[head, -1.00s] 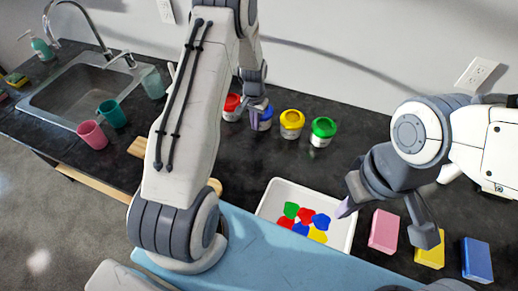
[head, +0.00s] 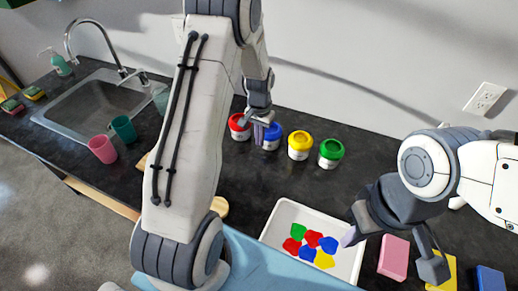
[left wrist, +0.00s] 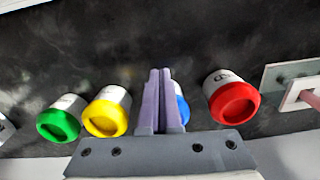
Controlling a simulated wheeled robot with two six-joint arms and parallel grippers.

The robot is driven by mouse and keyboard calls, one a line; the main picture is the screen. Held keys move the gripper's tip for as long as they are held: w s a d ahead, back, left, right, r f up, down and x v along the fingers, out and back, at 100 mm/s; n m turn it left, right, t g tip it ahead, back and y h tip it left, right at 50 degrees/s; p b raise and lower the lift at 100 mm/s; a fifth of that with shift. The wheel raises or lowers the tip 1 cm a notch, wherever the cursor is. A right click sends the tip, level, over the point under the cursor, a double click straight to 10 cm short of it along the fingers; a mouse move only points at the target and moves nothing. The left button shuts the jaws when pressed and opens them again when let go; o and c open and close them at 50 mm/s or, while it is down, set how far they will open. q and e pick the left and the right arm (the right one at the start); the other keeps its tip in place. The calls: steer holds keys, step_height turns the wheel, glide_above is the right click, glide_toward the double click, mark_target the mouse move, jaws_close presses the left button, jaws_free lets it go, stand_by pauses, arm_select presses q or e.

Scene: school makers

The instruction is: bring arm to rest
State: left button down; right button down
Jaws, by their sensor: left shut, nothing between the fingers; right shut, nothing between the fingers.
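Red (head: 239,125), yellow (head: 299,144) and green (head: 330,152) pots stand beside the blue one. Several coloured pieces lie in the tray. Pink (head: 394,257), yellow (head: 441,272) and blue (head: 488,279) blocks lie at right. Pink (head: 102,149) and teal (head: 124,129) cups stand by the sink (head: 90,103).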

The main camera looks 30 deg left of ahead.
arm_select(q)
steer(key=s+d+r+m, duration=0.2)
steer(key=s+d+r, duration=0.3)
steer(key=d+r, duration=0.55)
steer(key=s+d+r+m, duration=0.1)
steer(key=s+d+r, duration=0.1)
steer(key=s, duration=0.5)
steer(key=s+d+r+m, duration=0.2)
steer(key=s+d, duration=0.3)
steer(key=s, duration=0.3)
steer(key=s+d+r+m+h, duration=0.1)
steer(key=s+d, duration=0.3)
steer(key=s, duration=0.4)
steer(key=shift+r+m, duration=0.5)
steer(key=shift+r, duration=0.25)
